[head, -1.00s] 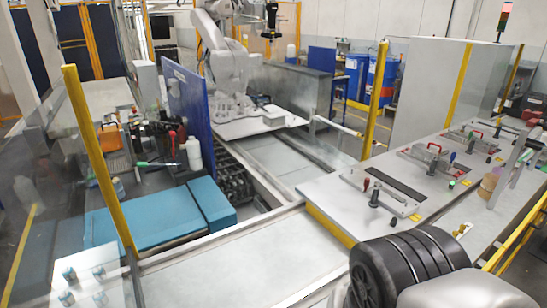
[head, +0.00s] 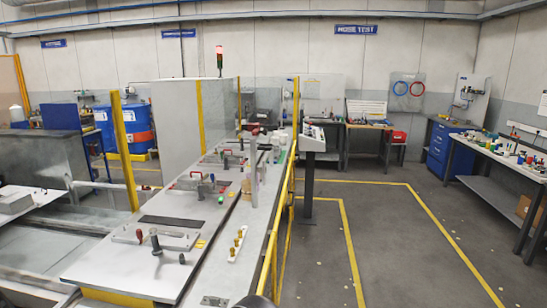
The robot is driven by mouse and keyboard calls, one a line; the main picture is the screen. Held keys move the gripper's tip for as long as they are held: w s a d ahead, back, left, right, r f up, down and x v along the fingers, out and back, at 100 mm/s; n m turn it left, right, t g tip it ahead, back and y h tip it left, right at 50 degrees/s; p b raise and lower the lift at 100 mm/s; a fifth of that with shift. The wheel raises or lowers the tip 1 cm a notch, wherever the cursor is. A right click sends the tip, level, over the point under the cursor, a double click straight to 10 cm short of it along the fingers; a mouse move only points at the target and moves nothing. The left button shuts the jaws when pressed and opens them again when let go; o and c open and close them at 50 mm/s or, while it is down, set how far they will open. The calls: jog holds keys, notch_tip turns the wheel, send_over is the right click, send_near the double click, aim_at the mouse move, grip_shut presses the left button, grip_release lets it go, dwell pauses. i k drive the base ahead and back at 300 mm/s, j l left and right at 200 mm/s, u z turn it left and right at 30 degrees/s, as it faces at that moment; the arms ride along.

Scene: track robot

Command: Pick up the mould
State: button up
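I cannot tell for certain which thing is the mould. In the head view a long grey workbench (head: 120,268) carries several metal fixtures. The nearest is a flat plate fixture (head: 180,240) with a red-brown handle and a dark upright knob. Farther back is a clamp fixture (head: 215,187) with a red handle, and another stands behind it. A white strip with small brass-coloured pieces (head: 238,243) lies on the right part of the bench. My gripper is not in view; only a dark rounded edge shows at the bottom, too little to identify.
A yellow rail (head: 272,255) runs along the bench's right side. A dark pedestal (head: 308,180) stands beyond it. The grey floor (head: 400,250) with yellow lines is open. A cluttered table (head: 510,160) stands at right. Blue drums (head: 138,125) stand at back left.

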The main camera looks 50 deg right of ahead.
aim_at(277, 153)
jog(key=z, duration=1.5)
jog(key=i+l, duration=0.2)
jog(key=l, duration=0.2)
jog(key=i+l, duration=0.25)
jog(key=l, duration=0.2)
jog(key=i+l, duration=0.2)
jog(key=l, duration=0.2)
jog(key=i+l+z, duration=0.1)
jog(key=i, duration=0.55)
jog(key=i+l+z, duration=0.15)
jog(key=i, duration=0.55)
jog(key=i+l+z, duration=0.1)
jog(key=i, duration=0.55)
jog(key=i+u, duration=0.2)
jog(key=i, duration=0.3)
jog(key=i+l+u, duration=0.2)
jog(key=i, duration=0.25)
jog(key=i+l+u, duration=0.2)
jog(key=i, duration=0.3)
jog(key=i+l+u, duration=0.2)
jog(key=i, duration=0.25)
jog(key=i+j+u, duration=0.2)
jog(key=u, duration=0.15)
jog(key=i+u, duration=0.3)
jog(key=i, duration=0.15)
jog(key=i+j+u, duration=0.1)
jog(key=i+u, duration=0.25)
